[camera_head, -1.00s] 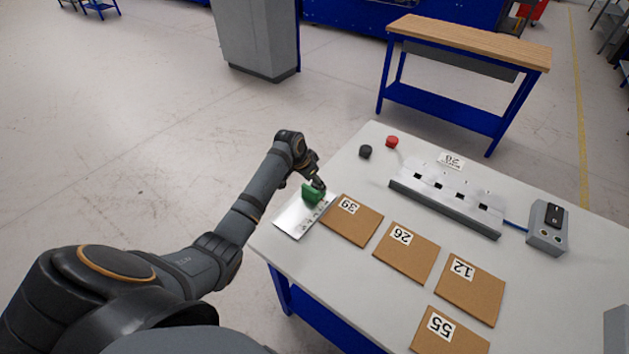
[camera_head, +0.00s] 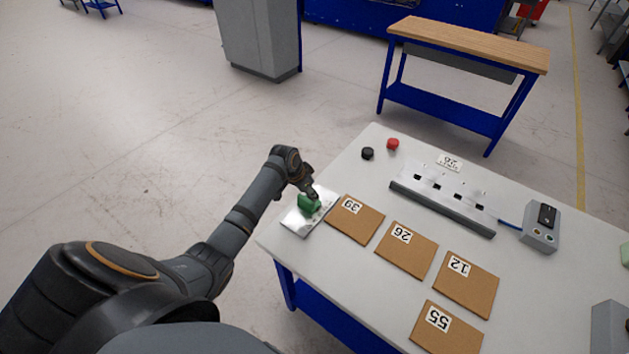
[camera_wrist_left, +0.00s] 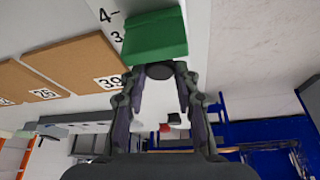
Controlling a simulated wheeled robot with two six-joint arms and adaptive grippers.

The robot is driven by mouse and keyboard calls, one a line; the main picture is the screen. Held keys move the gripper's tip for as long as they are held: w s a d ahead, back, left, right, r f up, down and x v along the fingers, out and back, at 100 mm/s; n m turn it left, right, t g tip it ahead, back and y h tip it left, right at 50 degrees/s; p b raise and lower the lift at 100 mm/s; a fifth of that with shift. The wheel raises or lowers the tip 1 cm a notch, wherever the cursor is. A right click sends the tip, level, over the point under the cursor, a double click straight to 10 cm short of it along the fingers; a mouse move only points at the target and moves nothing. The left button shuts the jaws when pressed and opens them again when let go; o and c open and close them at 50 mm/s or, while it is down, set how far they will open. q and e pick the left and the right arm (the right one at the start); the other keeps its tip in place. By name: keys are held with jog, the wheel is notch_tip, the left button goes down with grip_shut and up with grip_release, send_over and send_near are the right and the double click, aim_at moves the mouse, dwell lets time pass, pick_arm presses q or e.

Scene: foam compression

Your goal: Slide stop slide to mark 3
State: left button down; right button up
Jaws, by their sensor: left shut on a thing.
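The green stop block (camera_head: 308,203) sits on the shiny metal plate (camera_head: 295,223) at the left edge of the table. My left gripper (camera_head: 314,196) reaches down to the block from the far side. In the left wrist view the green block (camera_wrist_left: 155,38) has a dark round knob (camera_wrist_left: 160,71), and my left gripper (camera_wrist_left: 160,74) is shut on this knob. Printed marks 3 (camera_wrist_left: 117,37) and 4 (camera_wrist_left: 108,15) show beside the block. The block's edge is close to mark 3; exact alignment is hard to tell. My right gripper is not in view.
Several brown foam sheets with number labels lie right of the plate, the one labelled 39 (camera_head: 355,219) closest.

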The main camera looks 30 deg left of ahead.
pick_arm(q)
jog(key=shift+s+a+r, duration=0.15)
jog(key=shift+s+r, duration=0.1)
jog(key=shift+s, duration=0.45)
jog(key=shift+w+f, duration=0.15)
jog(key=shift+w, duration=0.2)
jog(key=c, duration=1.1)
grip_release()
jog(key=shift+f, duration=0.1)
jog(key=shift+o, duration=0.6)
jog(key=v, duration=1.2)
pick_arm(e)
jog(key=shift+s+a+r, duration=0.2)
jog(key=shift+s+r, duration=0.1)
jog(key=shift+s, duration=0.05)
